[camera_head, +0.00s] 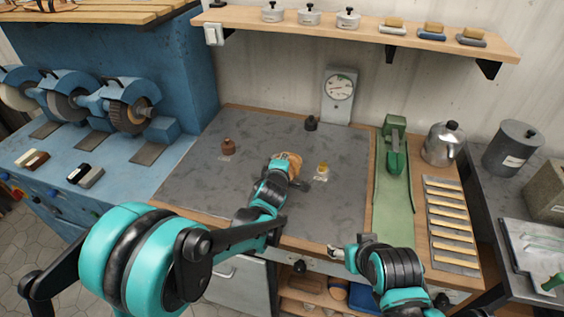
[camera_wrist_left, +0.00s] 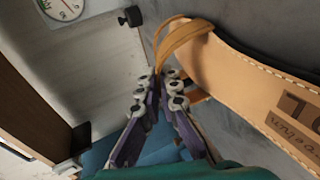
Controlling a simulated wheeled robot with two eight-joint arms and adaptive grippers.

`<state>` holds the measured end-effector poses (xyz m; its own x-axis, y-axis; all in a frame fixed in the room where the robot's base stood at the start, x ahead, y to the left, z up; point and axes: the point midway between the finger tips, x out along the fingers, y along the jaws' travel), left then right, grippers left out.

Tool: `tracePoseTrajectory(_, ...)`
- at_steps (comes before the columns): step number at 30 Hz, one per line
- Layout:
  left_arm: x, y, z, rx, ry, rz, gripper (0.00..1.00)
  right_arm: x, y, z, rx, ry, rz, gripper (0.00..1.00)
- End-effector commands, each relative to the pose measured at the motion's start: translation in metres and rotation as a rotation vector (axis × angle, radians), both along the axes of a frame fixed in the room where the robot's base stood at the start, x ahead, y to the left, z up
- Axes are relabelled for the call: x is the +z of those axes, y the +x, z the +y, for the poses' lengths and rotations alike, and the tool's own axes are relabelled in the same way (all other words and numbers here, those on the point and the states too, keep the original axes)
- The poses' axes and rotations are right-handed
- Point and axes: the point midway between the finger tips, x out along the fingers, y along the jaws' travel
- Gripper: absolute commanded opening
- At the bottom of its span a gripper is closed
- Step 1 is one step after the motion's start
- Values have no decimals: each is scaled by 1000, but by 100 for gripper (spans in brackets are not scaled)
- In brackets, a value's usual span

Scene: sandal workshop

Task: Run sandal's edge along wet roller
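The tan leather sandal (camera_head: 293,160) is at my left gripper above the grey bench mat. In the left wrist view, the sandal (camera_wrist_left: 235,65) shows its stitched edge, dark printed lettering and a strap loop. My left gripper (camera_wrist_left: 160,80) is shut on the strap, with its fingers on either side. A small amber-topped item (camera_head: 322,169) stands on a pale square just right of the sandal; it may be the wet roller, but it is too small to tell. My right gripper (camera_head: 351,246) is near the bench's front edge, away from the sandal; its opening is unclear.
A brown bottle (camera_head: 228,147) stands on the grey mat (camera_head: 205,180). A dial gauge (camera_head: 339,88) and dark knob (camera_head: 311,123) are behind. A green press (camera_head: 394,160), metal pot (camera_head: 443,144) and slatted rack (camera_head: 453,222) stand right. Grinding wheels (camera_head: 128,105) are left.

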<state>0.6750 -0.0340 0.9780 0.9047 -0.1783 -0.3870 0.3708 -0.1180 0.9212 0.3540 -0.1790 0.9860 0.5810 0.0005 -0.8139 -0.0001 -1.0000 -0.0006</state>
Motion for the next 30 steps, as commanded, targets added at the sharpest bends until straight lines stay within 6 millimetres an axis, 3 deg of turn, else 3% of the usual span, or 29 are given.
tracePoseTrajectory(30, 0, 16, -8, 2, 2, -1, 0, -2, 0, 0, 0, 0, 0, 65)
